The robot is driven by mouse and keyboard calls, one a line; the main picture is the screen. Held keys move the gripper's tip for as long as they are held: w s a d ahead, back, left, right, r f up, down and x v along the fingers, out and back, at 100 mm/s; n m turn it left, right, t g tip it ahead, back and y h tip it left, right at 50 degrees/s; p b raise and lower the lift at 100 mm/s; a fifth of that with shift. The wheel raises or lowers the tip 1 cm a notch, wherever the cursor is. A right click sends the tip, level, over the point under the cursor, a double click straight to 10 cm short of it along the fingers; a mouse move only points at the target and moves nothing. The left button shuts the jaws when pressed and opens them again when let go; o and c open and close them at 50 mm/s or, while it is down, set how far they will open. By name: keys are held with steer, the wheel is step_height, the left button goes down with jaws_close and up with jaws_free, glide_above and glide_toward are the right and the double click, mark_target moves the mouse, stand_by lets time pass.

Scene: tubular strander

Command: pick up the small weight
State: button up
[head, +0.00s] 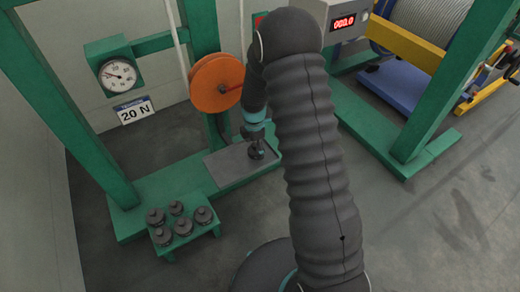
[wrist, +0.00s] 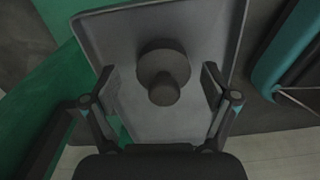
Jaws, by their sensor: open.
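A dark round weight with a narrower knob (wrist: 164,62) sits on a grey rimmed plate (wrist: 210,22) in the wrist view. My gripper (wrist: 158,70) is open, with one finger on each side of the weight and a visible gap to both. In the head view my gripper (head: 256,150) is low over the same grey plate (head: 226,168) at the foot of the green frame. There my gripper and arm largely hide the weight.
Several dark weights (head: 182,227) stand on a small green stand (head: 190,246) at the lower left. An orange pulley (head: 216,83) hangs behind the plate, beside a dial gauge (head: 118,75) and a "20 N" sign (head: 134,111). Green posts rise close around.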

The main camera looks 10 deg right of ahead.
steer(key=shift+f, duration=0.35)
steer(key=shift+c, duration=0.2)
jaws_close()
steer(key=shift+r, duration=0.1)
